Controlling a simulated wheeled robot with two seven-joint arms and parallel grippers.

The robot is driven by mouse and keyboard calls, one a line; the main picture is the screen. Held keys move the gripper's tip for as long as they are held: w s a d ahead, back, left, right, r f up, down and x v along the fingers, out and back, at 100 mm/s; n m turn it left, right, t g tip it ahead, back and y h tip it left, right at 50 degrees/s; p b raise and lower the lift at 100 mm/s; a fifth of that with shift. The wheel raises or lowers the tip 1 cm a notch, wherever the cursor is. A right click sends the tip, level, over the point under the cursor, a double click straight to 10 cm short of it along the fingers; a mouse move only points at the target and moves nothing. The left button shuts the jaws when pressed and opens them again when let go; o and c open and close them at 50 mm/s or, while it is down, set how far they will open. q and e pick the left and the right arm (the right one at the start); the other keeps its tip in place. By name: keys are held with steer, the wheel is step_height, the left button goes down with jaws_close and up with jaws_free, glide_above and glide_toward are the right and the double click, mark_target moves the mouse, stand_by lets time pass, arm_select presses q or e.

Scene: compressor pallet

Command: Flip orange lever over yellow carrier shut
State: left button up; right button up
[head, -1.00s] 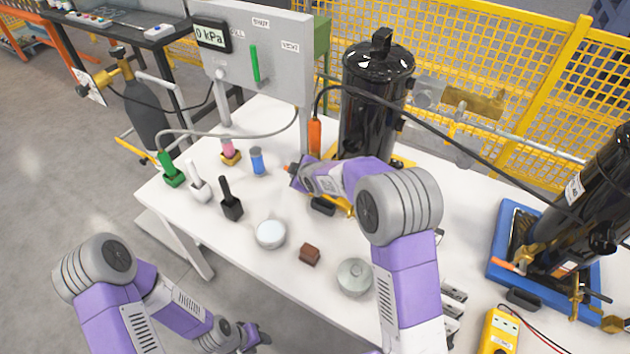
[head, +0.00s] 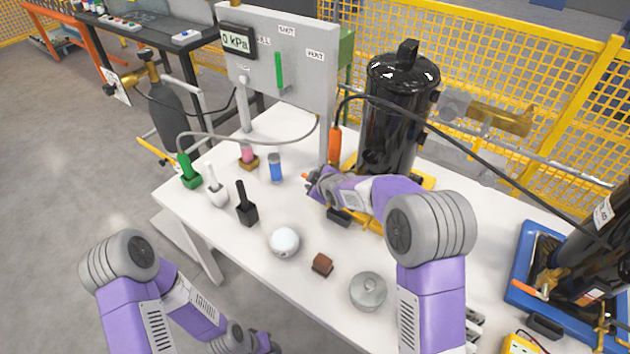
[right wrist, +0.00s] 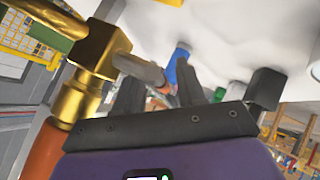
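The black compressor (head: 393,120) stands upright on the yellow carrier (head: 370,222), which is largely hidden by my right arm. A small orange tip (head: 305,175), apparently the lever's end, shows just beyond my right gripper (head: 316,183), at the carrier's left end. In the right wrist view my right gripper's dark fingers (right wrist: 161,92) stand apart, with a grey piece and a bit of orange showing between or behind them. Contact cannot be told. My left gripper (head: 268,346) is low at the bottom edge, off the table, partly cut off.
A brass fitting with an orange grip (right wrist: 88,65) is close beside the right fingers; its orange grip (head: 335,145) stands by the panel (head: 290,70). A blue vial (head: 275,168), black block (head: 246,212), white dome (head: 284,241) and brown block (head: 322,264) stand leftward. A blue carrier (head: 522,255) is right.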

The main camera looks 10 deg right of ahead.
steer(key=p+v, duration=0.1)
steer(key=v, duration=0.6)
steer(key=shift+s+r+p, duration=0.2)
steer(key=shift+p, duration=0.15)
steer(key=shift+d, duration=0.1)
